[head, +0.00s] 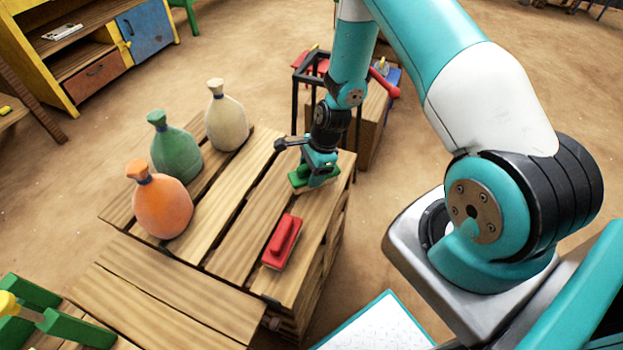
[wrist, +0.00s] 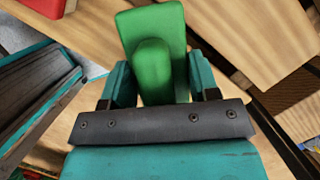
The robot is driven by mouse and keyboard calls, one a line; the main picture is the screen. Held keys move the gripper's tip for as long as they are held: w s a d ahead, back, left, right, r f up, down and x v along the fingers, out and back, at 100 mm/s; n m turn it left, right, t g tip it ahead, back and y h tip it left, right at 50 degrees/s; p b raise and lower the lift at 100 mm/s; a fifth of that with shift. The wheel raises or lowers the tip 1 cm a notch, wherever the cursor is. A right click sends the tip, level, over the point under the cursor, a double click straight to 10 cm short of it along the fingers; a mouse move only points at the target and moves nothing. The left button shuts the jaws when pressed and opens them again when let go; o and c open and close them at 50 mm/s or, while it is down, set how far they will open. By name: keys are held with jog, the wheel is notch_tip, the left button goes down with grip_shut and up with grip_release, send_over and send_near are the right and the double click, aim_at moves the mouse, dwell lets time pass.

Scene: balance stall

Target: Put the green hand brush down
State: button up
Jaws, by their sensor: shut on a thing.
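The green hand brush (head: 301,179) is at the far right part of the slatted wooden crate top (head: 212,222). My gripper (head: 316,172) is shut on it from above. In the wrist view the green brush (wrist: 154,60) sits between the two teal fingers of my gripper (wrist: 154,85), with its block reaching beyond them. The brush is at or just above the planks; I cannot tell whether it touches them.
A red hand brush (head: 283,242) lies nearer on the same planks. Orange (head: 163,204), green (head: 176,148) and cream (head: 227,117) sacks stand along the left side. Bare planks lie between them and the red brush. A black frame stands behind my gripper.

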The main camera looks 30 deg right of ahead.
jog(key=shift+f, duration=1.55)
jog(key=shift+f, duration=0.2)
jog(key=o, duration=1)
jog(key=shift+c, duration=0.2)
jog(key=v, duration=1.2)
jog(key=shift+a+r+p, duration=0.1)
jog(key=shift+r+p, duration=0.2)
jog(key=shift+p, duration=0.05)
jog(key=s+a+r+n, duration=0.4)
jog(key=a+r+n, duration=0.4)
jog(key=r, duration=0.3)
jog(key=s+a+r+n, duration=0.4)
jog(key=a+r+n, duration=0.3)
jog(key=r+n, duration=0.3)
jog(key=s+a+r+n, duration=0.4)
jog(key=s+r+n, duration=0.4)
jog(key=s, duration=0.4)
jog(key=shift+n+g+y, duration=0.4)
jog(key=shift+n, duration=0.3)
